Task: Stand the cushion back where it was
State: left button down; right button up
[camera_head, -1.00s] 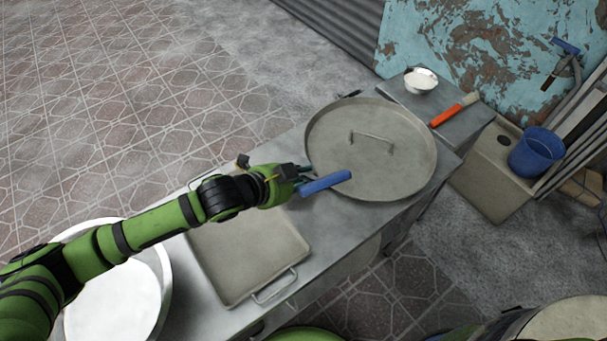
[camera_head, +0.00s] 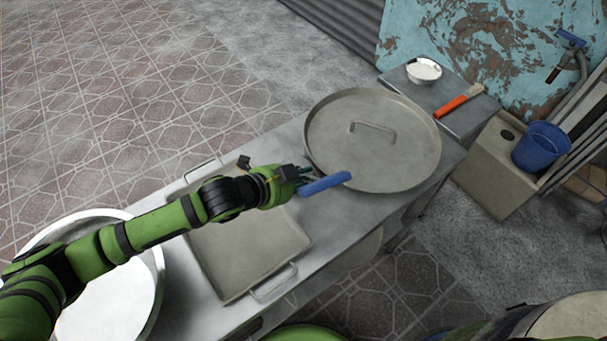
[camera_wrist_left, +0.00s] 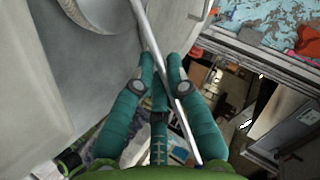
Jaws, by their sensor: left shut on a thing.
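My left gripper (camera_head: 290,180) is shut on a long blue thing (camera_head: 325,184), held in front of the round lid, above or at the counter; the gap is unclear. In the left wrist view a thin, pale, edge-on strip (camera_wrist_left: 163,60) runs between the green fingers (camera_wrist_left: 165,95); it looks like the same held thing. I cannot tell from its shape whether it is the cushion. No other cushion can be made out. My right gripper is not in view.
A metal counter (camera_head: 345,225) holds a large round lid with a handle (camera_head: 375,160), a square tray (camera_head: 235,275) and a big round pan (camera_head: 150,265). A white-filled bowl (camera_head: 424,72) and orange-handled brush (camera_head: 455,105) stand behind. A blue bucket (camera_head: 541,147) is at right.

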pick_arm(q)
jog(key=shift+f, duration=0.15)
jog(key=c, duration=1.2)
grip_release()
jog(key=shift+o, duration=0.2)
jog(key=o, duration=0.3)
jog(key=shift+p+v, duration=3.55)
jog(key=shift+v, duration=0.95)
